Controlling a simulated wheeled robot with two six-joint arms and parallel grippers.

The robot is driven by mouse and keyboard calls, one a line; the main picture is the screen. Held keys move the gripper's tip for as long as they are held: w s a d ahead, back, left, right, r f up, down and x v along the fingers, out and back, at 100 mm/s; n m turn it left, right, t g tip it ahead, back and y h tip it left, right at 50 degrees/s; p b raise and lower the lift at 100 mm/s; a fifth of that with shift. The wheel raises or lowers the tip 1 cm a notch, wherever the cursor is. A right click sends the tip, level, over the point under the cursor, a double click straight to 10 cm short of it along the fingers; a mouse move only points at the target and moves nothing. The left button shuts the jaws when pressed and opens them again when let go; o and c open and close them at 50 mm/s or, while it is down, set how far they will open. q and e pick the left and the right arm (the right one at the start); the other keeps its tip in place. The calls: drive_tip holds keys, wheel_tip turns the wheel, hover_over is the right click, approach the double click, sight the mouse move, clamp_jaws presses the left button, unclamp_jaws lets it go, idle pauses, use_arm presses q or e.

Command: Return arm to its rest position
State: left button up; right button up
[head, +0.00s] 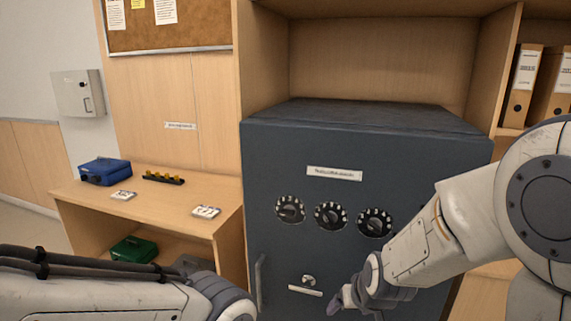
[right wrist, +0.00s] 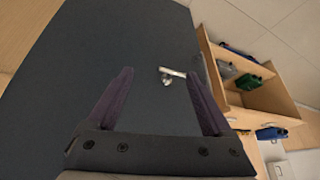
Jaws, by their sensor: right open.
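My right arm comes in from the right in the head view, and its gripper (head: 345,302) is in front of the lower part of a dark blue-grey safe (head: 400,160). In the right wrist view the right gripper (right wrist: 160,85) is open, its two dark fingers apart with nothing between them but the safe's face behind.
Three black dials (head: 331,216) and a vertical handle (head: 260,282) are on the safe's front. A wooden desk (head: 85,194) at left bears a blue box (head: 104,171) and cards, with a green box (head: 134,249) on the shelf below. Binders (head: 522,88) stand at upper right.

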drive_tip(key=s+d+f+g, duration=0.1)
drive_tip(key=s+d+g, duration=0.3)
drive_tip(key=s, duration=0.5)
drive_tip(key=s+a+r+n+g+p, duration=0.1)
drive_tip(key=s+a+r+n+p, duration=0.5)
drive_tip(key=s+a+r, duration=0.6)
drive_tip(key=shift+s+a+n+g, duration=0.4)
drive_tip(key=shift+s+a+n, duration=0.2)
drive_tip(key=shift+s, duration=0.45)
